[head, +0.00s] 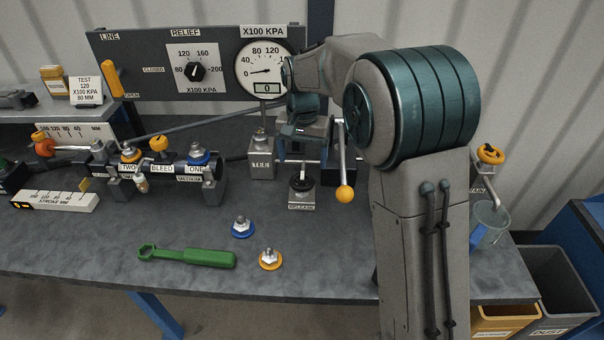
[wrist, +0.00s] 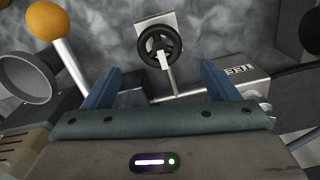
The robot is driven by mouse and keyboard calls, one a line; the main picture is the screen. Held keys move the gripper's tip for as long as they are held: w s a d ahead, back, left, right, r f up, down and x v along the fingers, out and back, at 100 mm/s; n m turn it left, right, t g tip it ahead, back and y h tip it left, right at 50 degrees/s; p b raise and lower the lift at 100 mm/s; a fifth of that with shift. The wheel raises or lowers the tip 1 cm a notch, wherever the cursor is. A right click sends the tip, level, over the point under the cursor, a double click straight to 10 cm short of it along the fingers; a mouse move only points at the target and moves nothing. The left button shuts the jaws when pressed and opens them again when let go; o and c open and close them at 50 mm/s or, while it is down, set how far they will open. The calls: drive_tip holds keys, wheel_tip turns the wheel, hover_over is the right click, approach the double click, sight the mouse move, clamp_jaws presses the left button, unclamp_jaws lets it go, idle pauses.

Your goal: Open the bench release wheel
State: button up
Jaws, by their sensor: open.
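The bench release wheel is a small dark handwheel (head: 302,184) on a pale block labelled RELEASE, on the bench below my gripper. In the wrist view the black wheel (wrist: 147,52) shows at the top centre, with a light bar across its hub. My gripper (head: 302,160) points down above the wheel. In the wrist view its blue fingers (wrist: 160,75) stand wide apart, with nothing between them. The wheel lies beyond the fingertips and appears untouched. The arm hides part of the bench behind it.
A lever with a yellow ball (head: 344,193) stands just right of the wheel; its ball (wrist: 45,20) shows at upper left in the wrist view. A labelled block (head: 262,160) stands left of my gripper. A green wrench (head: 190,257) and two couplers lie at the front.

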sight(303, 178)
wheel_tip(303, 178, down, 6)
drive_tip(key=shift+f, duration=0.1)
drive_tip(key=shift+c, duration=0.3)
drive_tip(key=c, duration=0.9)
